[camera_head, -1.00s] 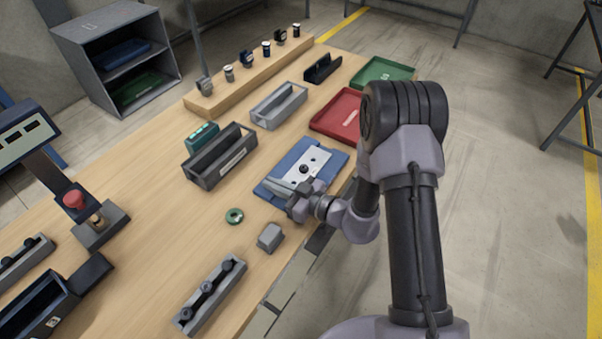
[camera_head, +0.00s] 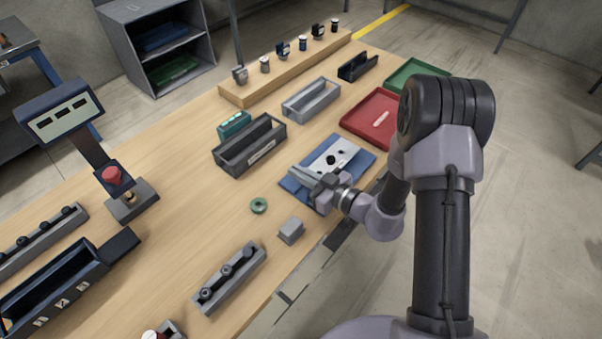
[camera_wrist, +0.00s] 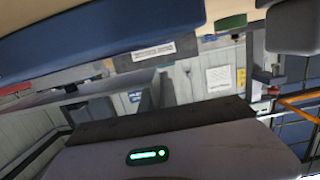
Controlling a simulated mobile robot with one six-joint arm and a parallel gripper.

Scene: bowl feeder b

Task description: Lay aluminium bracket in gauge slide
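My gripper (camera_head: 312,180) is low at the near edge of a blue base (camera_head: 352,174) that carries a pale plate (camera_head: 324,166) with a dark knob. A narrow light-grey piece shows at the gripper's tip; I cannot tell whether it is a finger or the aluminium bracket. The wrist view shows my gripper's body with a green light, but no clear fingertips. No part is plainly marked as the gauge slide; a stand with a display (camera_head: 64,115) and a red button (camera_head: 112,174) is at the left.
A red tray (camera_head: 352,122) and a green tray (camera_head: 410,72) lie beyond the blue base. A dark holder (camera_head: 232,157), a green ring (camera_head: 258,205), a grey block (camera_head: 291,231) and a rack with black knobs (camera_head: 213,301) stand nearby. The table's middle left is clear.

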